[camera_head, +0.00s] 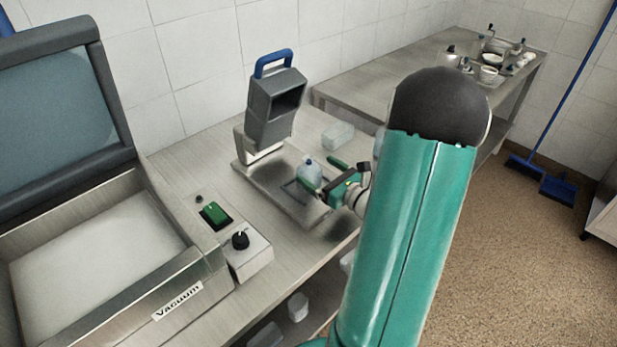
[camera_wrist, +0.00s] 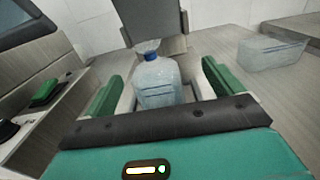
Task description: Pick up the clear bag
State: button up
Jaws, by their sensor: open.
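A clear, rounded container with a blue cap (camera_head: 310,171) stands on the metal base of a grey device. In the wrist view this capped container (camera_wrist: 157,82) is upright between my two green fingers, with space on both sides. My gripper (camera_head: 326,176) is open and reaches in from the right; it also shows in the wrist view (camera_wrist: 162,88). A second clear, boxy, translucent item (camera_head: 338,135) lies on the bench behind; it is at the right of the wrist view (camera_wrist: 270,56). I cannot tell which of the two is the clear bag.
The grey device with a blue handle (camera_head: 273,105) rises behind the capped container. A vacuum machine (camera_head: 190,275) with a raised lid fills the left, with a knob box (camera_head: 248,255) beside it. Another bench (camera_head: 400,70) with dishes stands behind right. Clear items sit on the shelf below.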

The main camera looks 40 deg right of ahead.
aim_at(304, 165)
jog(key=w, duration=0.2)
jog(key=w+a, duration=0.1)
jog(key=w, duration=0.1)
jog(key=shift+w+f, duration=0.15)
jog(key=shift+f, duration=0.05)
jog(key=shift+w, duration=0.6)
jog(key=c, duration=1.2)
jog(key=shift+c, duration=0.2)
jog(key=shift+r, duration=0.1)
jog(key=shift+r, duration=0.35)
jog(key=r, duration=0.3)
jog(key=shift+s, duration=0.2)
jog(key=s+r, duration=0.2)
jog(key=s+a+r, duration=0.1)
jog(key=s+r, duration=0.1)
jog(key=r, duration=0.1)
jog(key=shift+s+a+r, duration=0.1)
jog(key=shift+s+a, duration=0.05)
jog(key=shift+a, duration=0.05)
jog(key=s+a+r, duration=0.2)
jog(key=s+r, duration=0.2)
jog(key=s, duration=0.4)
jog(key=shift+s+a, duration=0.35)
jog(key=shift+s, duration=0.05)
